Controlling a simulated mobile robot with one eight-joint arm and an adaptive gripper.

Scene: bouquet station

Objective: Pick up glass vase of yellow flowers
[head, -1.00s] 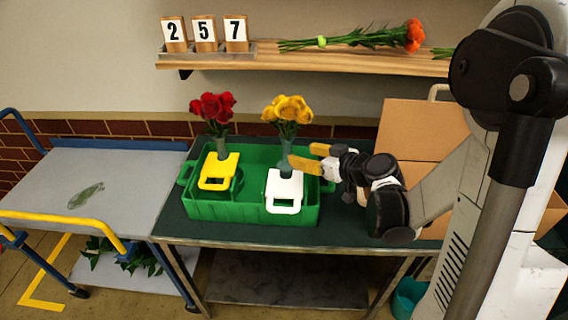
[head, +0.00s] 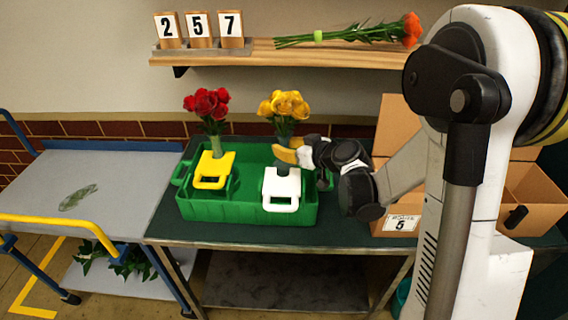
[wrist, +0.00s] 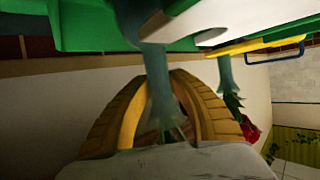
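The glass vase of yellow flowers (head: 284,106) stands upright in the right part of the green crate (head: 245,207), behind a white holder with a handle (head: 281,186). My gripper (head: 287,149) reaches in from the right at the vase's neck, just below the blooms. In the wrist view the vase's bluish neck (wrist: 160,85) lies between the two yellow fingers (wrist: 158,80), whose tips sit close against it on both sides. They look shut on it. The vase's lower part is hidden by the white holder, and the blooms are out of the wrist view.
A vase of red flowers (head: 206,103) stands left in the crate behind a yellow holder (head: 213,170). A shelf (head: 290,53) with number blocks and an orange flower hangs above. Cardboard boxes (head: 400,125) are at right. A grey cart (head: 110,180) with clear room stands left.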

